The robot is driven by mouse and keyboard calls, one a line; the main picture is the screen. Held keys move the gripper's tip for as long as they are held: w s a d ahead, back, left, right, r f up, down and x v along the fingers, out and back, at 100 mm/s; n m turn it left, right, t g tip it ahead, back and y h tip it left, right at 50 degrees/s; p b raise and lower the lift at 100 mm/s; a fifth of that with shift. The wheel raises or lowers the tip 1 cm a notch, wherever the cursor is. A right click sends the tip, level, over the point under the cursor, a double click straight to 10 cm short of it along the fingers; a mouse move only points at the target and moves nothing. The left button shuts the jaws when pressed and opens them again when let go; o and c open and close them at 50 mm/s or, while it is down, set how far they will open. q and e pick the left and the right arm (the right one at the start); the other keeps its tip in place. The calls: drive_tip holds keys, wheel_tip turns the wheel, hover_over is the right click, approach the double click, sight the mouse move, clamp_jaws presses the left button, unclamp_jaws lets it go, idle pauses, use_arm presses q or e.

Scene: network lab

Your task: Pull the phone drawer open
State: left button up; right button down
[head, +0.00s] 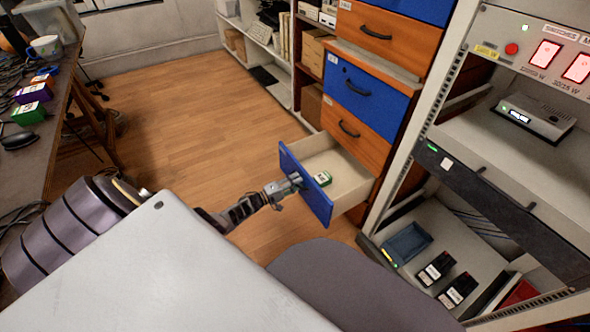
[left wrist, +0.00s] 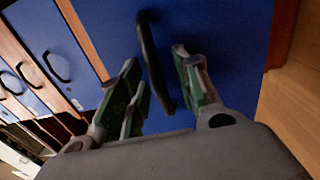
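A drawer with a blue front (head: 318,201) stands pulled out from the bottom of the cabinet. Its pale interior shows, with a small green-and-white box (head: 322,178) inside. I see no label that tells whether it is the phone drawer. My left gripper (head: 293,184) is at the outer face of this front. In the left wrist view, the dark bar handle (left wrist: 153,62) on the blue front (left wrist: 230,35) lies between the two fingers (left wrist: 158,80). The fingers stand apart, with gaps showing beside the handle. My right gripper is not in view.
More blue and orange drawers (head: 370,103) above are closed. An equipment rack (head: 408,165) stands close on the right. A cluttered table (head: 50,125) is on the left. Wooden floor (head: 180,110) is clear between the table and the drawers.

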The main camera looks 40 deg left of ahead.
use_arm(q)
drive_tip(key=shift+a, duration=0.1)
drive_tip(key=v, duration=1.2)
idle(0.7)
drive_tip(key=shift+f, duration=0.1)
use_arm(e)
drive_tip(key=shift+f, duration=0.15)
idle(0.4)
